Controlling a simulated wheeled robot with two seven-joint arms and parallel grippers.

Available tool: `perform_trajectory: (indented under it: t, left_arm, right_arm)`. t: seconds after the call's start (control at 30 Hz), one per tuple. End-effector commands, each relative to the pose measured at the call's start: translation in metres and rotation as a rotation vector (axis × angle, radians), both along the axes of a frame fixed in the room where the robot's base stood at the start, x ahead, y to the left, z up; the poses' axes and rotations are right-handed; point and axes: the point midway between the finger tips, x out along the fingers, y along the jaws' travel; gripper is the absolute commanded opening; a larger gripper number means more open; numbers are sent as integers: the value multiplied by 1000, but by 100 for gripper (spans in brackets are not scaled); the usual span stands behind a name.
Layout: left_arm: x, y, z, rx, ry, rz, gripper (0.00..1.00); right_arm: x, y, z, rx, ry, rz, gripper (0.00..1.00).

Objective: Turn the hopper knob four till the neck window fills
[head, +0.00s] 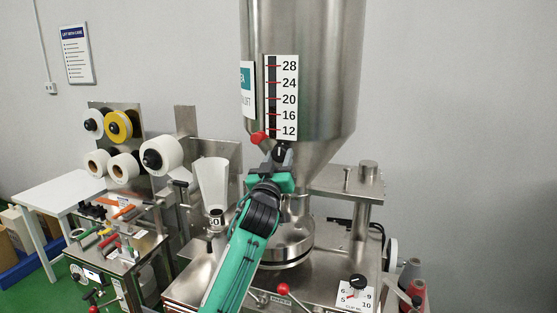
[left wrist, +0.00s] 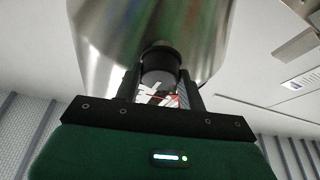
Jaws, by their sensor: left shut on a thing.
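The steel hopper (head: 305,50) stands at the centre of the head view and tapers to a narrow neck (head: 296,205). A black knob (head: 280,151) sits on the front of its cone; in the left wrist view the round black knob (left wrist: 160,62) is between my fingers. My left gripper (head: 282,158) is shut on the knob, its green arm rising from below. The gripper and arm cover part of the cone and neck, and I cannot make out the neck window. My right gripper is not in view.
A level scale (head: 282,98) marked 12 to 28 is on the hopper, with a red ball (head: 257,138) beside the knob. A white funnel (head: 212,182) and tape rolls (head: 161,154) stand left. A numbered dial (head: 357,284) is at the lower right.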

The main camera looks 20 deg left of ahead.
Motion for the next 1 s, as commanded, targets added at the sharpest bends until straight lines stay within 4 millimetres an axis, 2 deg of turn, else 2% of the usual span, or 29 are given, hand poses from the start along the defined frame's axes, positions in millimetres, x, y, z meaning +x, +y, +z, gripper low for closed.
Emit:
perform_trajectory:
  t: [0.27,1.0]
  left_arm:
    - [0,3,-1,192,-6,2,18]
    - [0,7,1,895,-29,2,18]
  right_arm:
    - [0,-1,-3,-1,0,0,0]
    - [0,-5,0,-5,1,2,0]
